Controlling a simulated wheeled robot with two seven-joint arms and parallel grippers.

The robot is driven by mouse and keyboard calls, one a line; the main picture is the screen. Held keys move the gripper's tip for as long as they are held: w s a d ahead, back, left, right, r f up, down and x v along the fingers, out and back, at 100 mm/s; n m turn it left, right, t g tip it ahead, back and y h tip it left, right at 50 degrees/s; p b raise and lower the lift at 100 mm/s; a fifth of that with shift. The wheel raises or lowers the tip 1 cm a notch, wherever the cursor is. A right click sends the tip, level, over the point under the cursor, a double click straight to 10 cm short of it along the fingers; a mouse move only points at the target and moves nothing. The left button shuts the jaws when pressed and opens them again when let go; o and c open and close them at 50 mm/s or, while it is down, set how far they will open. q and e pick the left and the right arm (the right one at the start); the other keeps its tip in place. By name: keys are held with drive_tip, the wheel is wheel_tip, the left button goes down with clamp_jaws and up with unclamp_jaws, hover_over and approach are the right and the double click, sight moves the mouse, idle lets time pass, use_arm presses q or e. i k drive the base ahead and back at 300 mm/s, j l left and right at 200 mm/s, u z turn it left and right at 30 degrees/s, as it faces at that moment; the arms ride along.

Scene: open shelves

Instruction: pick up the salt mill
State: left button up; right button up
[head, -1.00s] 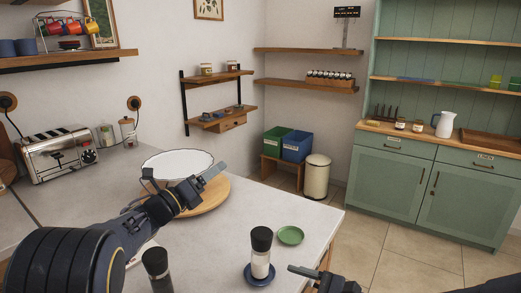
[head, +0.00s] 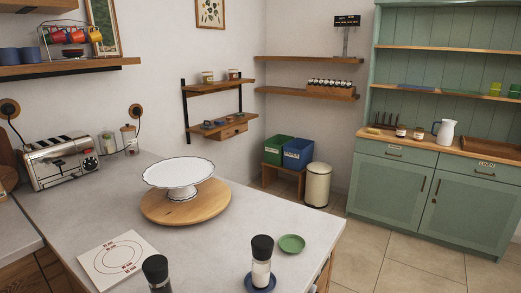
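The salt mill (head: 261,270) stands upright near the front edge of the white counter. It has a black top and a clear body with white contents. It stands on a small blue saucer (head: 249,284). A second, dark mill (head: 156,271) with a black top stands to its left, its lower part cut off by the bottom edge of the view. Neither of my grippers shows clearly in the head view now.
A white cake stand (head: 178,173) stands on a round wooden board (head: 155,209) behind the mills. A green saucer (head: 291,243) lies right of the salt mill. A printed white card (head: 117,258) lies at the left. Bare counter (head: 210,245) lies between the mills.

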sight(260, 270)
drive_tip(key=u, duration=0.55)
drive_tip(key=l+u, duration=0.4)
drive_tip(key=k+l+u, duration=0.15)
drive_tip(key=l+u, duration=0.25)
drive_tip(key=k+l+u, duration=0.15)
drive_tip(key=u, duration=0.2)
drive_tip(key=i+j, duration=0.2)
drive_tip(key=i, duration=0.15)
